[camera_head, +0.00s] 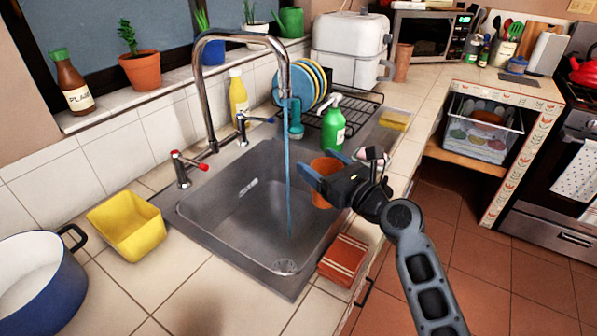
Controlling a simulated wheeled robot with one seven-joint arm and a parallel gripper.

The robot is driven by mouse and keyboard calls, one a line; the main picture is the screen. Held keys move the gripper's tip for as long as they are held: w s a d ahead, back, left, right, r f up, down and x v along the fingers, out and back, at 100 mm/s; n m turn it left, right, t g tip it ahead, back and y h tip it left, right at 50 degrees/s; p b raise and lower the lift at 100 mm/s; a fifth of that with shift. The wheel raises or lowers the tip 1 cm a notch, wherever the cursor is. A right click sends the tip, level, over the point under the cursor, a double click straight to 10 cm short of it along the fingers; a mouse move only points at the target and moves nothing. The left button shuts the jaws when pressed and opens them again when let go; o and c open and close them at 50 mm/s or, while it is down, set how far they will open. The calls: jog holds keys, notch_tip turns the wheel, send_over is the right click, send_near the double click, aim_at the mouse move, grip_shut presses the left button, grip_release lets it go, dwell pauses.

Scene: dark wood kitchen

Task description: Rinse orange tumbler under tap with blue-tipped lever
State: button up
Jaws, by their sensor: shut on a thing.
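The orange tumbler (326,170) is held by my gripper (309,178) over the right side of the sink (237,222). The gripper is shut on it, and its jaws and wrist hide part of the tumbler. The blue-tipped lever (253,121) is behind the sink, right of the tap's base. The red-tipped lever (186,162) is to the left of the base.
A green spray bottle (333,124) and a dish rack (345,113) with plates stand behind the sink's right side. A yellow tub (128,225) and a blue pot (40,283) are at left. A folded red cloth (343,259) lies at the front edge. The sink basin is otherwise clear.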

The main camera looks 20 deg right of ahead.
jog(key=shift+s+d+r+p, duration=0.25)
jog(key=shift+s+r+p, duration=0.3)
jog(key=shift+p, duration=0.1)
jog(key=shift+s+d+r+p, duration=0.25)
jog(key=shift+s+r+p, duration=0.3)
jog(key=shift+p, duration=0.1)
jog(key=shift+s+d+r+p, duration=0.3)
jog(key=shift+s+r+p, duration=0.2)
jog(key=shift+s, duration=0.1)
jog(key=shift+s+d+r+p, duration=0.3)
jog(key=shift+s+r+p, duration=0.15)
jog(key=shift+s, duration=0.15)
